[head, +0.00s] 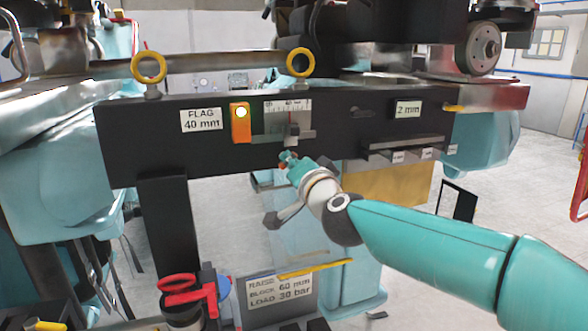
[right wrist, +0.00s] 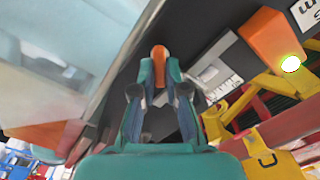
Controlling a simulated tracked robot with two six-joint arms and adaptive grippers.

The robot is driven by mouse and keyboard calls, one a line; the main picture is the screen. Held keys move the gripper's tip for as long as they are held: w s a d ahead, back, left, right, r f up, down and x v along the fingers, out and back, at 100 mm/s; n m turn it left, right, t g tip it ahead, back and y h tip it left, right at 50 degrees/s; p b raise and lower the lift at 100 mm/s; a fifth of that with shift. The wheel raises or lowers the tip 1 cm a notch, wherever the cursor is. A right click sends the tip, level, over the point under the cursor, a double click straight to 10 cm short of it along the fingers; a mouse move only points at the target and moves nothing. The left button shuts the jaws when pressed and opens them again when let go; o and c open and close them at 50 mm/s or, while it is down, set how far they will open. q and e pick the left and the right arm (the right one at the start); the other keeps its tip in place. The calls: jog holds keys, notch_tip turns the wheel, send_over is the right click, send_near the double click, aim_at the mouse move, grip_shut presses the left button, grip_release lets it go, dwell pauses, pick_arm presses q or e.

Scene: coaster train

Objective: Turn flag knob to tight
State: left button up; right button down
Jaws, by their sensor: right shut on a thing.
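My right gripper (head: 288,158) reaches up from the lower right to the black panel, just below the gauge. In the right wrist view its two fingers (right wrist: 160,80) are closed around an orange knob (right wrist: 159,53), which appears to be the flag knob. In the head view the knob is mostly hidden by the fingertips. The white sign "FLAG 40 mm" (head: 201,119) is left of an orange box (head: 241,128) with a lit yellow-green lamp. The gauge (head: 288,106) has a scale and a pointer. My left gripper is not in view.
A "2 mm" sign (head: 408,110) and a ledge with small labels (head: 402,149) are on the panel's right. Two yellow rings (head: 149,66) stand above the panel.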

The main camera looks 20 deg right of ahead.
jog(key=shift+f+m+b, duration=0.15)
jog(key=shift+m+b, duration=0.45)
jog(key=shift+m, duration=1.35)
jog(key=shift+f+m+b, duration=0.15)
jog(key=shift+m+b, duration=0.45)
jog(key=shift+m, duration=1.35)
jog(key=shift+f, duration=0.1)
jog(key=c, duration=1.2)
grip_release()
jog(key=shift+d, duration=0.15)
jog(key=shift+r, duration=0.2)
jog(key=s, duration=1.2)
jog(key=shift+d+f, duration=0.15)
